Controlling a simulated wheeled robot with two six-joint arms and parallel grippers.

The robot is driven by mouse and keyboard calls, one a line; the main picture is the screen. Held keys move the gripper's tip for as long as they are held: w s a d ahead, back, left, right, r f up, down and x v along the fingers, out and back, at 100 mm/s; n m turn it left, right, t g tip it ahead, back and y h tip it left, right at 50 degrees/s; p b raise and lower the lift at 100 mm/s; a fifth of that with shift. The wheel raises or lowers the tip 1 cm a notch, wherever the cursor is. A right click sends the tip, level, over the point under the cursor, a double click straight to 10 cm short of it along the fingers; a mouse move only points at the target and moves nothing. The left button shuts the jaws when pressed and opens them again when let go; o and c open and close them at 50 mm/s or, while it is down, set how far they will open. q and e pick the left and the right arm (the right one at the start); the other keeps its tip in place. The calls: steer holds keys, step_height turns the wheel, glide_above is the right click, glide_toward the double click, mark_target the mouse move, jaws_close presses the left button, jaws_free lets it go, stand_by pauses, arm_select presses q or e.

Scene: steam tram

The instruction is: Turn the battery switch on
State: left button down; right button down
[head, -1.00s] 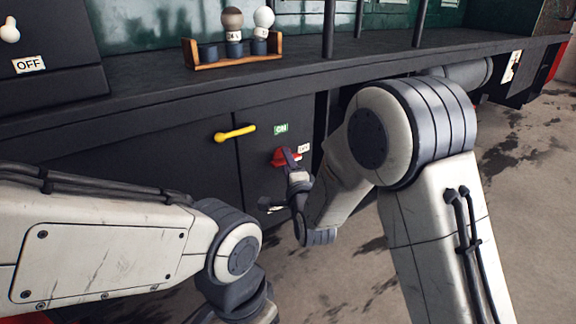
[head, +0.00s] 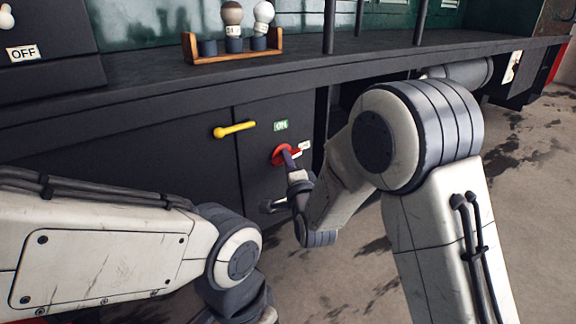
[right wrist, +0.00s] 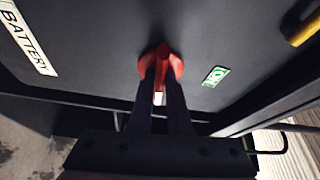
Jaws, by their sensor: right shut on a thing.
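The red battery switch (head: 280,155) is on the dark cabinet front, below a green ON label (head: 281,126) and beside a small white label (head: 305,146). My right gripper (head: 289,155) is at the switch. In the right wrist view, the gripper's two dark fingers (right wrist: 161,78) are shut on the red switch (right wrist: 161,58), one on each side of its handle. The ON label (right wrist: 215,76) is right of it there, and a BATTERY label (right wrist: 28,38) is at upper left. The handle's exact direction is partly hidden by the fingers. My left gripper is out of view.
A yellow handle (head: 234,130) sticks out of the cabinet left of the switch. A dark ledge (head: 150,78) runs above, carrying a wooden rack (head: 236,59) with bulbs. Open floor (head: 520,200) lies at the right.

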steer(key=shift+w+d+f+n+y+b, duration=0.15)
steer(key=shift+n+y+b, duration=1.3)
steer(key=shift+n+b, duration=1.45)
steer(key=shift+d+f+n+y+b, duration=0.1)
steer(key=shift+n+y+b, duration=1.5)
steer(key=shift+n, duration=2.45)
steer(key=shift+w+d+f+n+y+b, duration=0.15)
steer(key=shift+n+y+b, duration=1.2)
steer(key=shift+n+b, duration=1.55)
steer(key=shift+s+a+n+p, duration=0.1)
steer(key=shift+n+p, duration=0.45)
steer(key=shift+n, duration=0.2)
steer(key=c, duration=0.9)
jaws_free()
steer(key=shift+r, duration=0.1)
steer(key=shift+o, duration=0.2)
steer(key=shift+s, duration=0.1)
